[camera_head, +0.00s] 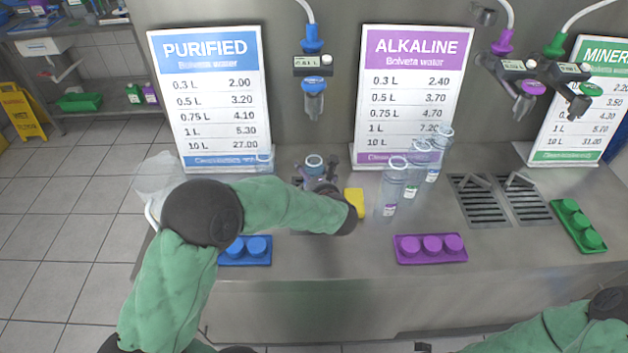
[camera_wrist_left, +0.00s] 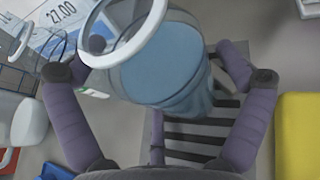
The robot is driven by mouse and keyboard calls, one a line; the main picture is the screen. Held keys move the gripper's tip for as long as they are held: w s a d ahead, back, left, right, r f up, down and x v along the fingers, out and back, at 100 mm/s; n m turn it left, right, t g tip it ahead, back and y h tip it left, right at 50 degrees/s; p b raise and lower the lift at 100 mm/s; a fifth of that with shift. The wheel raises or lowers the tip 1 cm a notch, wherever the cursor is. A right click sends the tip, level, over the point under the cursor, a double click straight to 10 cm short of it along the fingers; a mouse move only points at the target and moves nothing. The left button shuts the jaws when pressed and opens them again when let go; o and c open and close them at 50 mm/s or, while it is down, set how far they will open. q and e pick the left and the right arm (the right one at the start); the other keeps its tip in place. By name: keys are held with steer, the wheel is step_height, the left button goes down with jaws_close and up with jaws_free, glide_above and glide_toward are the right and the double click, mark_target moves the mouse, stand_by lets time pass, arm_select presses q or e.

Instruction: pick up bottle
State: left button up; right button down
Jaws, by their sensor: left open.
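A clear, blue-tinted bottle (camera_head: 314,164) with an open round mouth stands over the drain grate below the blue-capped dispenser. Its lower part is hidden by my left gripper (camera_head: 318,183) in the head view. In the left wrist view the bottle (camera_wrist_left: 165,62) lies between the two spread purple-grey fingers of my left gripper (camera_wrist_left: 160,68). The fingers are open on either side of it; I cannot tell whether either touches it. Of my right arm only the sleeve shows at the bottom right, with a small dark part (camera_head: 423,347) at the lower edge.
A yellow sponge (camera_head: 355,202) lies just right of my left gripper. Several clear bottles (camera_head: 392,187) stand further right. Blue caps (camera_head: 245,250), purple caps (camera_head: 431,248) and green caps (camera_head: 578,225) sit in trays. The blue dispenser (camera_head: 313,85) hangs above.

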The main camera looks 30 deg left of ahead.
arm_select(q)
steer(key=c, duration=1.3)
steer(key=shift+c, duration=0.6)
steer(key=shift+r, duration=0.15)
